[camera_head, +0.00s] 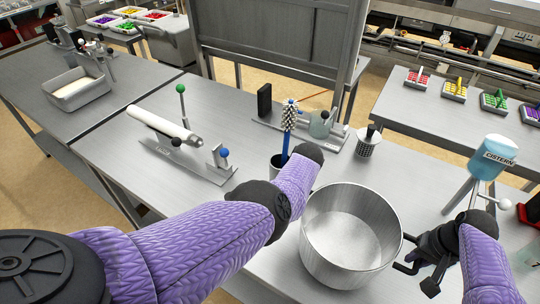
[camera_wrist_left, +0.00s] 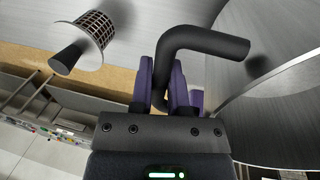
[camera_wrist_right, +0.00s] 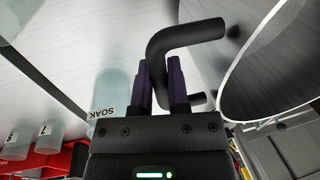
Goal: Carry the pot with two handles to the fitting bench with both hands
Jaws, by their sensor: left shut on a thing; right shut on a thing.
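The pot (camera_head: 318,245) is a wide, open, empty-looking silver vessel at the lower middle of the head view. Its wall also shows in the left wrist view (camera_wrist_left: 280,120) and the right wrist view (camera_wrist_right: 290,70). My left gripper (camera_wrist_left: 168,80) is shut on one black bent handle (camera_wrist_left: 205,40); my left forearm hides this grip in the head view. My right gripper (camera_wrist_right: 160,82) is shut on the other black handle (camera_wrist_right: 190,32), at the pot's right side. The pot looks upright over the grey bench (camera_head: 410,180); I cannot tell whether its base touches it.
A blue-handled brush (camera_head: 286,130) in a cup, a perforated canister (camera_head: 368,142) and a fixture with a white roller (camera_head: 160,123) stand behind the pot. A blue CISTERN bottle (camera_head: 494,157) is at right. Another bench (camera_head: 440,120) holds coloured trays. A SOAK container (camera_wrist_right: 106,92) is near my right gripper.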

